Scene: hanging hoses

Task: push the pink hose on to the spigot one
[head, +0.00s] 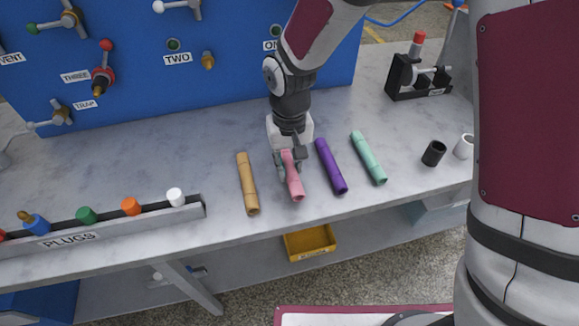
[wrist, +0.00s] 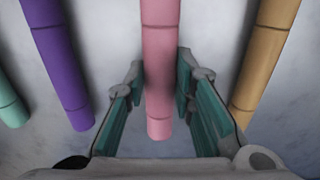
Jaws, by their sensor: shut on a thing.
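The pink hose (head: 294,188) lies on the grey bench between the tan hose and the purple hose. My gripper (head: 289,163) points down at it, shut on its far part. In the wrist view the pink hose (wrist: 160,45) runs lengthwise between the two fingers of my gripper (wrist: 158,85), with one end just past the fingertips. On the blue panel a label (head: 271,45) reading "ON" is partly covered by my arm. A green knob (head: 277,30) sits above it. The spigot at that label is hidden behind my arm.
A tan hose (head: 247,184) lies left of the pink one; a purple hose (head: 330,166) and a mint hose (head: 368,158) lie right. Spigot two (head: 208,60) is on the panel. A plug rack (head: 110,228) stands front left, a black stand (head: 405,80) back right.

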